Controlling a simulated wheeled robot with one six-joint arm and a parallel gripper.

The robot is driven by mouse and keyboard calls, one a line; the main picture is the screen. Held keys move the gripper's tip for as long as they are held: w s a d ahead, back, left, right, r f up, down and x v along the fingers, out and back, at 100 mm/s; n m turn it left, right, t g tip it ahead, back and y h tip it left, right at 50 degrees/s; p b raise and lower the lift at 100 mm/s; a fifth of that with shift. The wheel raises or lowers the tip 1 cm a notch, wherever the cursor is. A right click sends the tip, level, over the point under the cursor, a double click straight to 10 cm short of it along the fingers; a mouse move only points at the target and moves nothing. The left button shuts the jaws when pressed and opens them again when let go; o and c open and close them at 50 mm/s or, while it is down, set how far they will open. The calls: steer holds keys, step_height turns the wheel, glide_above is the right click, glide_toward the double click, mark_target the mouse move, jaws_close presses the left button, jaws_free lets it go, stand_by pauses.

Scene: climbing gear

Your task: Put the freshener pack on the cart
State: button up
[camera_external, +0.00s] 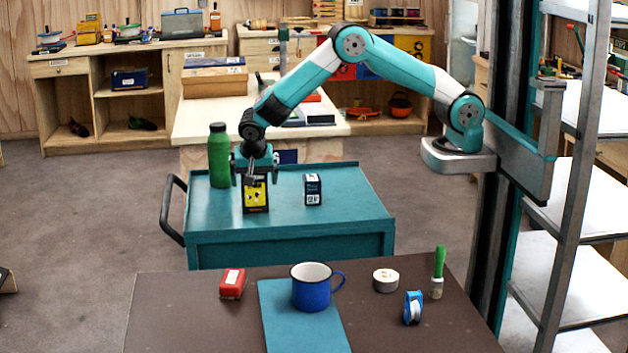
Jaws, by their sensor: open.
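A yellow-and-black box (256,198), which looks like the freshener pack, stands upright on the teal cart (330,222), near the left of its top. No readable label confirms which box is the pack. My gripper (254,177) points down at the top of this box, with its fingers apart to either side. I cannot tell whether the fingers touch the box. A smaller dark box (312,189) with a white label stands to the right on the cart.
A green bottle (219,156) stands close to my gripper's left. The cart's right side is clear. The brown table (180,313) in front holds a blue mug (311,290), a red box (232,283), a tape roll (385,280), a blue spool (413,307) and a green-handled brush (438,272).

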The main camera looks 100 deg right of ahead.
steer(key=s+a+r+n+t+y+b, duration=0.1)
steer(key=s+a+r+n, duration=0.25)
steer(key=r, duration=0.35)
steer(key=s+a+r+n+y+b, duration=0.1)
steer(key=s+a+r+n, duration=0.15)
steer(key=a+r, duration=0.35)
steer(key=s+a+r+n+y, duration=0.1)
steer(key=s+a+n, duration=0.3)
steer(key=s, duration=0.6)
steer(key=s+a+r+n+y, duration=0.2)
steer(key=s+a+n+y, duration=0.1)
steer(key=s+n, duration=0.5)
steer(key=s+a+r+n+g+y, duration=0.1)
steer(key=s+a+n, duration=0.4)
steer(key=s, duration=0.7)
steer(key=shift+r+n+y, duration=0.65)
steer(key=shift+n+y, duration=0.25)
steer(key=shift+n, duration=0.2)
steer(key=shift+a, duration=0.1)
